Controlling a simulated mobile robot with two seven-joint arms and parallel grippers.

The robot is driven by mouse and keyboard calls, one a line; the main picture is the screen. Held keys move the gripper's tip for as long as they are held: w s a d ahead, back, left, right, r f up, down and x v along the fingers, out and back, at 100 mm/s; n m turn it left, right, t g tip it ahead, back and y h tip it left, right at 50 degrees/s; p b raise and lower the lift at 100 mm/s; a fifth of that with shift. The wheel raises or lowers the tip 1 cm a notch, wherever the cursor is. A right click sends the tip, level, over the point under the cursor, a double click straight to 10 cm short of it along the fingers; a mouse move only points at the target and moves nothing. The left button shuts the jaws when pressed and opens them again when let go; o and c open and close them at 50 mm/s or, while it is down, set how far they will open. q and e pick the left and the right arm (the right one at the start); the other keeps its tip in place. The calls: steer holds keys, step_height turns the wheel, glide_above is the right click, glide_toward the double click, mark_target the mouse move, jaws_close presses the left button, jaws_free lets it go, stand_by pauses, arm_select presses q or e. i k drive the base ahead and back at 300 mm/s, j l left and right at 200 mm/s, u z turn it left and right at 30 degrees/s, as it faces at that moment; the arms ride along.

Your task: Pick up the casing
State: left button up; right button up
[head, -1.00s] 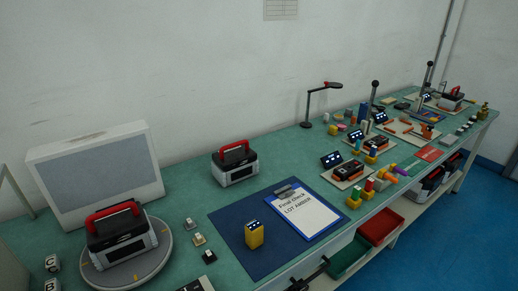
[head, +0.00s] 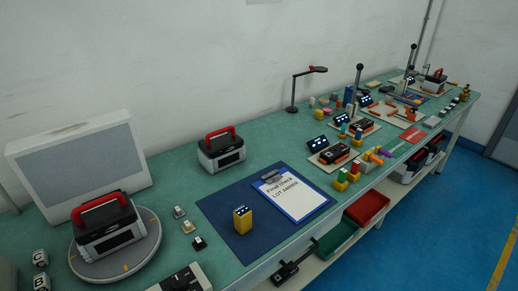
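Several casing-like boxes, dark and light with red handles, are in the head view. One casing (head: 107,225) stands on a round grey turntable (head: 144,252) at the front left. Another casing (head: 221,152) stands on the green bench behind the blue mat. A smaller one (head: 434,82) stands at the far end. Open-topped dark and orange units (head: 333,153) lie on pale boards mid-bench. I cannot tell which of these the task means. Neither of my grippers is in view.
A blue mat (head: 222,206) holds a yellow device (head: 242,221) and a clipboard (head: 292,195). A grey panel (head: 80,164) stands behind the turntable. A desk lamp (head: 294,88) stands at the back. Red (head: 367,207) and green (head: 337,238) bins sit below the bench edge.

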mark_target(102, 227)
steer(key=u, duration=1.35)
steer(key=l+u, duration=0.2)
steer(key=u, duration=0.2)
steer(key=l+u, duration=0.2)
steer(key=u, duration=0.25)
